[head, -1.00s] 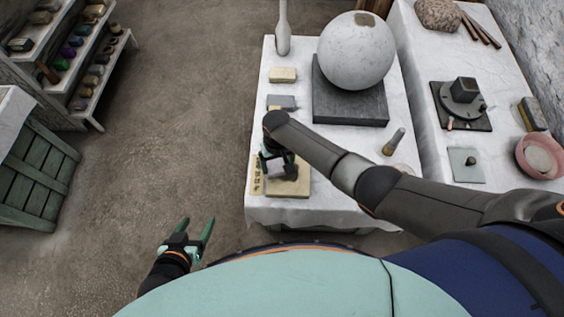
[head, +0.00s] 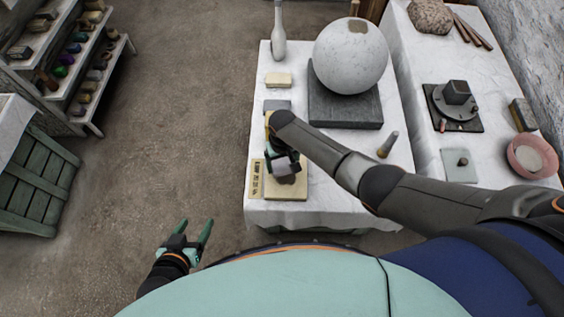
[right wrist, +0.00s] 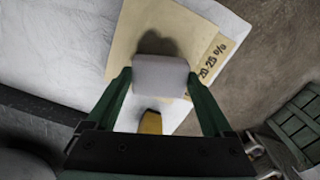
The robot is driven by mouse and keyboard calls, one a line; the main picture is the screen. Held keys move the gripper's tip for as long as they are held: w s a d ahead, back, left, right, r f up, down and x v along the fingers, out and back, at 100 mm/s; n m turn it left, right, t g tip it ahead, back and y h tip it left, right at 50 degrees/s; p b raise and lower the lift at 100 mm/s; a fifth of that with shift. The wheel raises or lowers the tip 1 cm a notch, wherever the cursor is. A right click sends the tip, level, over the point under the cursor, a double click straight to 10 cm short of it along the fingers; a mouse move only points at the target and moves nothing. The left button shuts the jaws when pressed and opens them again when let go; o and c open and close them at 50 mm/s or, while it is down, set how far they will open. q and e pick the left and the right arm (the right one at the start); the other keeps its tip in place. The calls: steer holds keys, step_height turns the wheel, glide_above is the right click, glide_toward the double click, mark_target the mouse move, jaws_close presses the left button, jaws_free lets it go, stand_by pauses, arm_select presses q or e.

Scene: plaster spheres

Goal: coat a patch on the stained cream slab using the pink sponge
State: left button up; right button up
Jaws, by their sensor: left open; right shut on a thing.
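The cream slab (head: 287,192) lies flat near the front edge of the white-covered table; it also shows in the right wrist view (right wrist: 128,40). A dark patch (right wrist: 152,42) shows on it beside the sponge; I cannot tell stain from shadow. My right gripper (head: 284,166) is over the slab, shut on a pale greyish-pink block, the sponge (right wrist: 160,76). The sponge sits between both fingers; whether it touches the slab I cannot tell. My left gripper (head: 196,236) is open and empty, low at the left, away from the table.
A written label strip (head: 256,178) lies along the slab's left side. Behind are a grey block (head: 277,105), a cream block (head: 278,79) and a large plaster sphere (head: 350,55) on a dark plinth (head: 343,108). A small tool (head: 388,144) stands right of my forearm.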

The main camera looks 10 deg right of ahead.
steer(key=shift+r+p, duration=0.8)
steer(key=shift+r, duration=0.2)
step_height(320, 180, up, 3)
steer(key=p, duration=0.3)
steer(key=shift+r, duration=0.55)
